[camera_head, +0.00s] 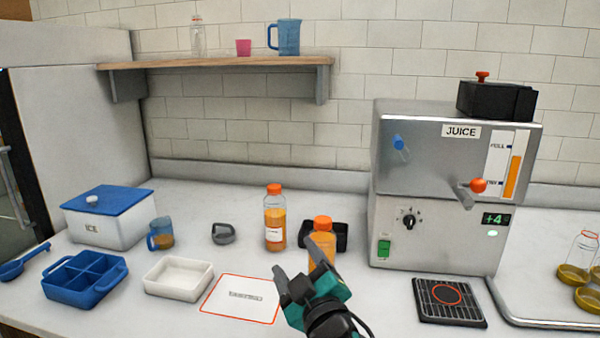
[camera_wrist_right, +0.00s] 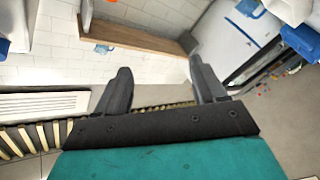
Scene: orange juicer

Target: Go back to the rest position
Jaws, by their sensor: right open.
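My right gripper (camera_head: 294,285) is in the lower middle of the head view, above the counter's front part. Its two dark fingers also show apart in the right wrist view (camera_wrist_right: 162,85), with nothing between them. An orange-capped juice bottle (camera_head: 321,245) stands just behind it, its lower part hidden by the gripper. A second juice bottle (camera_head: 275,220) stands upright to the left and farther back. The juicer (camera_head: 445,190) stands to the right. My left gripper is in neither view.
A red-outlined mat (camera_head: 225,308), white tray (camera_head: 178,279), blue divided tray (camera_head: 85,279), blue jug (camera_head: 160,234) and ice box (camera_head: 108,218) stand left. A black holder (camera_head: 337,236) is behind the near bottle. A drip grate (camera_head: 449,302) and metal tray (camera_head: 540,321) lie right.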

